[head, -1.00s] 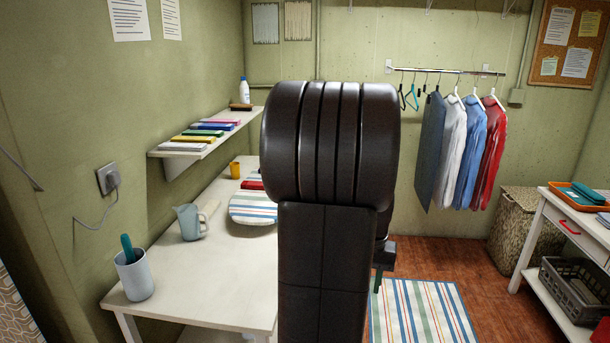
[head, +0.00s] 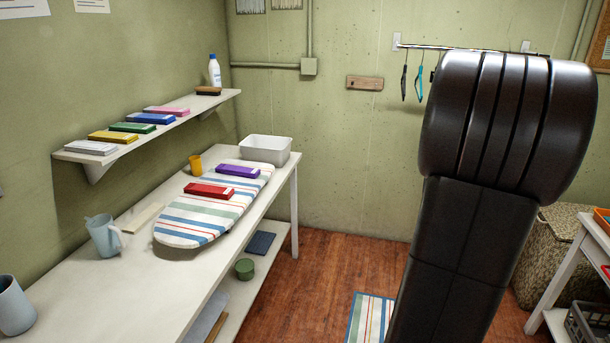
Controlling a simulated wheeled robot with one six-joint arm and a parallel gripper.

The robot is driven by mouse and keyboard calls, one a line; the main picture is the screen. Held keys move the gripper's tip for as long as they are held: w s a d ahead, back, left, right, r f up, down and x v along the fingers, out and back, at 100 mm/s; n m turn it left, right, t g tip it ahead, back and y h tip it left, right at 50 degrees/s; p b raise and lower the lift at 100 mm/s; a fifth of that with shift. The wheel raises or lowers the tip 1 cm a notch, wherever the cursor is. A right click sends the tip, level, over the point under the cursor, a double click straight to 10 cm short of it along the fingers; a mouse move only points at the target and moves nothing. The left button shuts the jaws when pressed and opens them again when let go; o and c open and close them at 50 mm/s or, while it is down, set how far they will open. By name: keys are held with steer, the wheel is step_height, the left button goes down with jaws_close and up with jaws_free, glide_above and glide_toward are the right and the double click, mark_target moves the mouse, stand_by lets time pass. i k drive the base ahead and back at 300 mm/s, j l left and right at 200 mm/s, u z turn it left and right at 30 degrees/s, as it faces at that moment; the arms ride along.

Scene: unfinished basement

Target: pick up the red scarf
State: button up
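A flat red folded bundle with a pale label, which looks like the red scarf (head: 209,191), lies on the striped ironing board (head: 181,240) on the white table. A similar purple folded bundle (head: 238,171) lies just behind it on the board. My arm fills the right part of the head view, well to the right of the board. My gripper is not in view.
The white table (head: 120,290) also holds a grey-blue pitcher (head: 104,236), a cup (head: 14,306), a yellow cup (head: 195,164) and a white basin (head: 265,150). A wall shelf (head: 75,156) with several folded bundles overhangs the table's left side.

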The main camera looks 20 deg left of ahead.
mark_target(212, 192)
steer(key=i+j+u, duration=0.1)
steer(key=i+u, duration=0.55)
steer(key=u, duration=0.2)
steer(key=i+l+u, duration=0.2)
steer(key=i+u, duration=0.25)
steer(key=i+l+u, duration=0.2)
steer(key=u, duration=0.2)
steer(key=i+l+u, duration=0.15)
steer(key=u, duration=0.3)
steer(key=i+l+u, duration=0.25)
steer(key=u, duration=0.2)
steer(key=i+l+u, duration=0.25)
steer(key=u, duration=0.2)
steer(key=i+l+u, duration=0.1)
steer(key=l+u, duration=0.35)
steer(key=i+l+u, duration=0.15)
steer(key=l, duration=0.2)
steer(key=l+u, duration=0.15)
steer(key=l, duration=0.15)
